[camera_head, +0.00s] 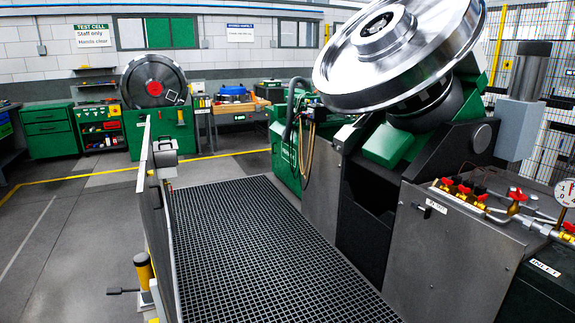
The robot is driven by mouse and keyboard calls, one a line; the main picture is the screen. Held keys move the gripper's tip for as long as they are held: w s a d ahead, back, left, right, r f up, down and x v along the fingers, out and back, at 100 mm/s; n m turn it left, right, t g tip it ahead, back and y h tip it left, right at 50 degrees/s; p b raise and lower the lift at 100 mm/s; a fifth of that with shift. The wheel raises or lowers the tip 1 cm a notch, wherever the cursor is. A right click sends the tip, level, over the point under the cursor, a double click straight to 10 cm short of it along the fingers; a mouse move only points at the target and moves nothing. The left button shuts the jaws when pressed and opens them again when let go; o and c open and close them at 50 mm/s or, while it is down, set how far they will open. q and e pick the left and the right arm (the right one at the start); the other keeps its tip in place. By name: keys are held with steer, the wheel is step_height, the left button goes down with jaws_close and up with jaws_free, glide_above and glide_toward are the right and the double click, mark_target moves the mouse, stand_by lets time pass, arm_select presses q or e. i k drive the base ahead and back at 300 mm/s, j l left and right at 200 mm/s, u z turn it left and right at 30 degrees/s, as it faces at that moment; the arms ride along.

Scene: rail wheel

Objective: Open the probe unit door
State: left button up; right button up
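Neither of my grippers is in the head view. No door is clearly marked as the probe unit door, and I cannot tell which panel it is. A grey metal cabinet (440,260) stands at the right, with a small label and a dark latch-like part (421,208) on its front. Its front looks closed. A green unit with a lettered side (287,155) stands farther back, beside the wheel machine; its lettering is too small to read. A large shiny rail wheel (390,50) sits tilted on the machine above the cabinets.
A dark grated floor (255,240) runs between the machine and a thin upright panel (152,215) at left. Red-handled valves (467,188) and a gauge (566,192) top the right cabinet. A yellow post (144,268) stands at the lower left. Open floor lies left.

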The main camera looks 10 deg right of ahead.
mark_target(287, 160)
steer(key=i+z, duration=0.35)
steer(key=i, duration=1.2)
steer(key=i+l, duration=0.15)
steer(key=i, duration=1.05)
steer(key=i+j+u, duration=0.2)
steer(key=i+u, duration=0.15)
steer(key=i, duration=0.8)
steer(key=i+l+u, duration=0.1)
steer(key=i+u, duration=0.3)
steer(key=i, duration=0.75)
steer(key=i+j+z, duration=0.1)
steer(key=i+z, duration=0.2)
steer(key=i, duration=2)
steer(key=i+z, duration=0.15)
steer(key=i, duration=0.4)
steer(key=i+j+z, duration=0.15)
steer(key=i, duration=0.35)
steer(key=i+j+z, duration=0.15)
steer(key=i, duration=0.35)
steer(key=j, duration=0.1)
